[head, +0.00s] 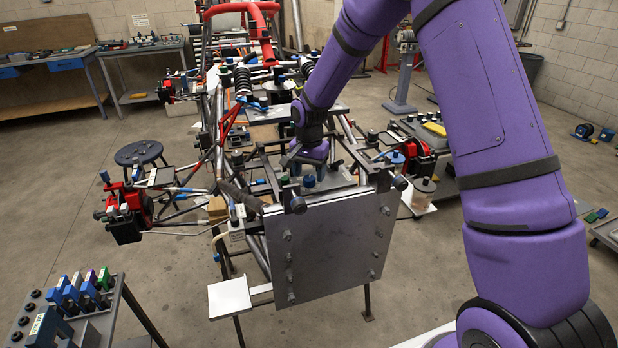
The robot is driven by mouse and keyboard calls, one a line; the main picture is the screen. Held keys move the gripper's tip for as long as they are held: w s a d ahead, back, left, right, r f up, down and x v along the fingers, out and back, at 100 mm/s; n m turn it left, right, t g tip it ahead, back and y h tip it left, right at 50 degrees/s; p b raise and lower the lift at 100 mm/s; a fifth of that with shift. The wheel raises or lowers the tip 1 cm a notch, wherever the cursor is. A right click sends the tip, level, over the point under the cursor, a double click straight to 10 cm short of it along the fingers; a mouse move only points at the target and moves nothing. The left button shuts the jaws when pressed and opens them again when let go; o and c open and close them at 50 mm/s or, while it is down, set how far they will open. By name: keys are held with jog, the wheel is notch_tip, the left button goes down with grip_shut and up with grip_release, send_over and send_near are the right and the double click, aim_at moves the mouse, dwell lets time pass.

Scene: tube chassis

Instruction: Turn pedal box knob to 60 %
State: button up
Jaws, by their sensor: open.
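The tube chassis (222,130) stands in the middle of the room, with a flat grey plate (330,248) across its near end. Behind that plate, small blue and dark knobs sit among bars and brackets. A blue knob (308,181) shows there, but I cannot tell for sure which one is the pedal box knob, nor read its setting. My gripper (302,162) is open and points down into this area, just above and behind the blue knob. Its fingertips are small and partly hidden, and I see nothing held between them. I cannot tell whether it touches anything.
Dark bars and posts crowd closely around my gripper. A round stool (138,152) stands left of the chassis. A rack with coloured-handled tools (80,290) is at the near left. Workbenches (50,62) line the back left wall.

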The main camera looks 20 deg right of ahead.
jog(key=shift+f, duration=1.05)
jog(key=c, duration=0.9)
